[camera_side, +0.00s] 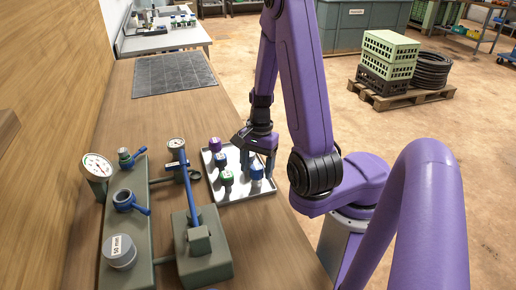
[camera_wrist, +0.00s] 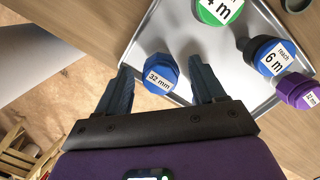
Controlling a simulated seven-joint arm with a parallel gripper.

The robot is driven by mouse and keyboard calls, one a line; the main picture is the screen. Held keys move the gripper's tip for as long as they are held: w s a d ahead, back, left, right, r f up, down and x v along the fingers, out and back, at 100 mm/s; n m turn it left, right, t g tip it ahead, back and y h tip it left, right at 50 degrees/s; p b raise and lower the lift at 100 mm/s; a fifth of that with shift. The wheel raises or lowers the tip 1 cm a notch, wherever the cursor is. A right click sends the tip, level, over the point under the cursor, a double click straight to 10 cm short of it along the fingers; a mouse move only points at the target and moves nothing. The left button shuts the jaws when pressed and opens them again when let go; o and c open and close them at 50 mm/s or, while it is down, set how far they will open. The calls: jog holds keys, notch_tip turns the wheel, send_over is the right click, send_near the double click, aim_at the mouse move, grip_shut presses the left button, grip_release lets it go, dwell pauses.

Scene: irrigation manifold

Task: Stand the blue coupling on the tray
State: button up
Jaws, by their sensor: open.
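The blue coupling (camera_wrist: 160,74), its top labelled "32 mm", is upright on the metal tray (camera_wrist: 143,40), near the tray's edge. It also shows in the side view (camera_side: 257,172), below my gripper. My gripper (camera_wrist: 160,80) is open, with one finger on each side of the coupling; in the side view my gripper (camera_side: 258,152) is over the right part of the tray (camera_side: 240,190). Whether the fingers touch the coupling cannot be told. The coupling's lower part is mostly hidden in the wrist view.
On the tray also stand a green-topped part (camera_side: 227,177), another blue-topped part (camera_side: 221,160) and a purple-topped part (camera_side: 215,144). The manifold (camera_side: 140,240) with gauges and a blue lever (camera_side: 192,188) is left of the tray. A dark ring (camera_side: 193,174) lies between them.

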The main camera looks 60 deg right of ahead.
notch_tip(320, 180, up, 11)
jog(key=d, duration=0.2)
jog(key=w+a+r+n+h, duration=0.15)
jog(key=w+a+n, duration=0.6)
jog(key=n, duration=0.75)
jog(key=s+a+n, duration=0.2)
jog(key=s+n, duration=0.5)
jog(key=s, duration=0.2)
jog(key=s+a+r+n, duration=0.1)
jog(key=s+a+n, duration=0.1)
jog(key=s+n, duration=0.6)
jog(key=shift+s+a+n, duration=0.2)
jog(key=shift+s+n, duration=0.1)
jog(key=shift+s, duration=0.4)
